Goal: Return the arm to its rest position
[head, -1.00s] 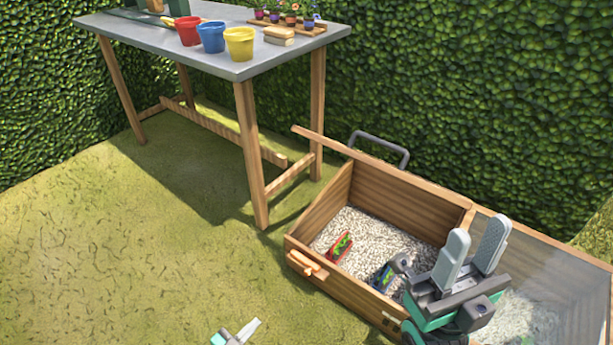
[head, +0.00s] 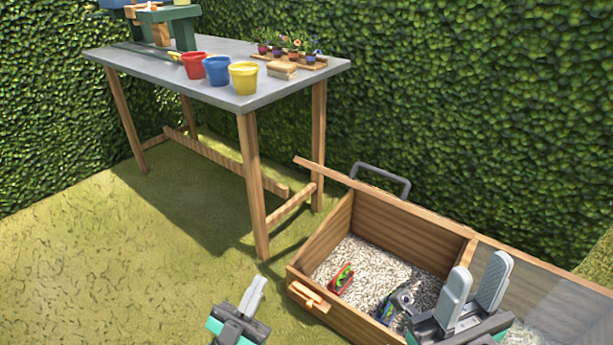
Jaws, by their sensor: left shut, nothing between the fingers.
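My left gripper (head: 252,297) is in the lower middle of the head view, over the grass and left of the wooden box. Its grey fingers are together, pointing up, with nothing between them. My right gripper (head: 474,290) is at the lower right, in front of the wooden box (head: 343,318). Its two long grey fingers stand apart with nothing seen between them. The lower parts of both grippers are cut off by the picture's bottom edge.
The box holds pale gravel, a red packet (head: 342,279) and a dark packet (head: 387,306). A grey-topped table (head: 150,66) carries red (head: 194,65), blue (head: 216,70) and yellow (head: 243,78) pots. Grass is open at left; hedges stand behind.

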